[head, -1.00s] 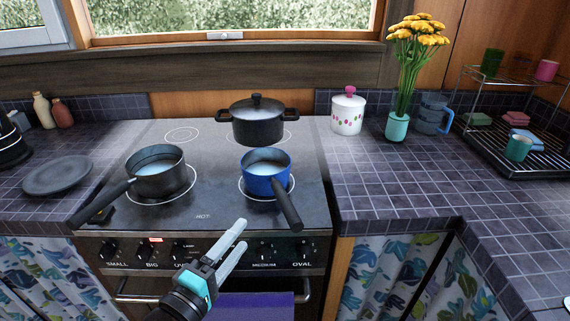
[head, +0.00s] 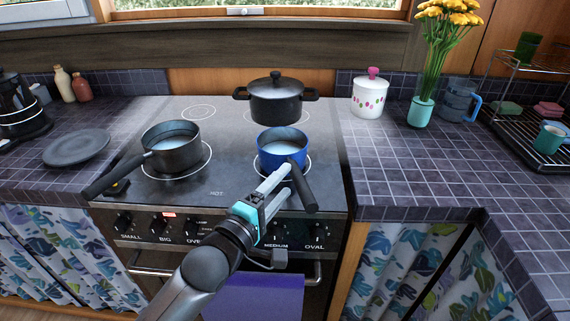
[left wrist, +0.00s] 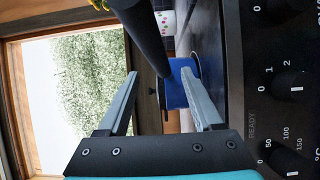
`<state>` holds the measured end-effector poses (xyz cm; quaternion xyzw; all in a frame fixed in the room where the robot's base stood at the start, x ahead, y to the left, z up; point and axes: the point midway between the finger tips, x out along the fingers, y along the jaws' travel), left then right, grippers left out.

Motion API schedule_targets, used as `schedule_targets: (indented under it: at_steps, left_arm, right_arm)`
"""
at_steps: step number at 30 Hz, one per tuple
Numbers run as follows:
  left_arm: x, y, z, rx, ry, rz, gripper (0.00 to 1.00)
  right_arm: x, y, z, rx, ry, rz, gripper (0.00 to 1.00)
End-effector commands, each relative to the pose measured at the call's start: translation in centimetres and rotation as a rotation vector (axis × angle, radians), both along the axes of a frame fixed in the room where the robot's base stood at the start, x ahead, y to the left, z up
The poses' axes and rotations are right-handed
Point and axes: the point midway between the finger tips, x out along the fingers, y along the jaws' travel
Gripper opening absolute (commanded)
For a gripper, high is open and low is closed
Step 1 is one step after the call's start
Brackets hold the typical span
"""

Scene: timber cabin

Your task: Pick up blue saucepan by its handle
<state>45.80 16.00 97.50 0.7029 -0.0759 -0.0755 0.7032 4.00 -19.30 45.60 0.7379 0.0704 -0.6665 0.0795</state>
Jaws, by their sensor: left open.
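The blue saucepan (head: 284,150) stands upright on the right front burner, with pale contents inside. Its black handle (head: 304,188) points toward me and slightly right, over the stove's front edge. My left gripper (head: 282,172) is open and empty, its fingertips close to the left of the handle near the pan wall. In the left wrist view, the blue pan wall (left wrist: 178,92) shows beyond the open fingers, and the dark handle (left wrist: 148,38) comes down from the top toward the gap between the fingertips. I cannot tell whether a finger touches it. My right gripper is out of view.
A dark saucepan (head: 171,157) stands on the left front burner, its handle toward the lower left. A lidded black pot (head: 276,104) stands behind the blue saucepan. A purple towel (head: 253,298) hangs at the oven front.

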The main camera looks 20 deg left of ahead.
Motion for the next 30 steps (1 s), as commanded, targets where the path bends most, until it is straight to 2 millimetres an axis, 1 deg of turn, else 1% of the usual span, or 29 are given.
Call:
schedule_targets:
  at_steps: [7,13,19,24,29,30]
  left_arm:
    - [1.1,-0.3,-0.1,0.0,0.0,0.0,0.67]
    - [3.4,-0.7,-0.2,0.003,-0.002,0.0,0.67]
    - [5.1,-1.1,-0.2,0.002,0.0,0.0,0.67]
    - [5.5,-1.3,-0.2,0.001,0.002,0.0,0.67]
    - [5.5,-1.2,-0.2,0.001,0.002,0.0,0.67]
    - [5.5,-1.2,-0.2,0.001,0.002,0.0,0.63]
  right_arm:
    - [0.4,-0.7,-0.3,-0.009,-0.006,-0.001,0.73]
    - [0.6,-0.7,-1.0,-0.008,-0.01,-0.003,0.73]
    - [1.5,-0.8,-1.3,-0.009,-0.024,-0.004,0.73]
    - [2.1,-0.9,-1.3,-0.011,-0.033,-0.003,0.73]
    - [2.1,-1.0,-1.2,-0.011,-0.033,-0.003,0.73]
    - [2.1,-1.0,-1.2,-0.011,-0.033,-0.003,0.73]
